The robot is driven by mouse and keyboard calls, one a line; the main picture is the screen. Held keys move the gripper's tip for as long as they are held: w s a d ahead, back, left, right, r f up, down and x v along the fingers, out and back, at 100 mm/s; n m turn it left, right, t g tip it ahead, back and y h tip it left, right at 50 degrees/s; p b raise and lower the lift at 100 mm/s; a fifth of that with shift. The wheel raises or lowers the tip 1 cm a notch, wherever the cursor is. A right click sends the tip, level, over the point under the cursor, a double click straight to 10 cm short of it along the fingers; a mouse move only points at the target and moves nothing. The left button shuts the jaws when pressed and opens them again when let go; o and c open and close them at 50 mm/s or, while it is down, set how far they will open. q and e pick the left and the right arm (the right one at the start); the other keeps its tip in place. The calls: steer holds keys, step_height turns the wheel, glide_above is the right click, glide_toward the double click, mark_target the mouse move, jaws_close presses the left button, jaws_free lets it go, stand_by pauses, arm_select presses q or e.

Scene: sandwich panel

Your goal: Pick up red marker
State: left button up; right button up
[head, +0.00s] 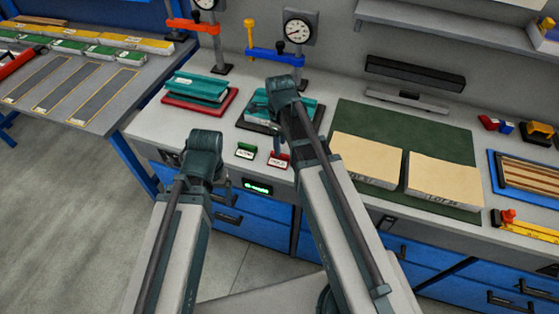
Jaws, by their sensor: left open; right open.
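A small red marker (278,160) with a pale label stands near the front edge of the workbench, just right of a similar green marker (246,151). My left gripper (203,152) is open, in front of the bench's front edge, to the left of both markers. My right gripper (284,100) is open and shows above the bench, beyond the red marker in the picture and over the middle tray area. The wrists hide much of both grippers' fingers. Neither gripper visibly holds anything.
Teal panels (199,86) lie on a red tray (190,107) at the left. A green mat (450,142) bears two tan panels (366,158). Dial gauges (299,30) stand behind on blue and red stands. A side table (98,121) holds several colored blocks.

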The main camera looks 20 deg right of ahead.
mark_target(279, 160)
step_height(279, 160, down, 5)
steer(key=b, duration=0.4)
steer(key=shift+d+r, duration=0.1)
steer(key=shift+r, duration=0.15)
steer(key=shift+c, duration=0.3)
jaws_close()
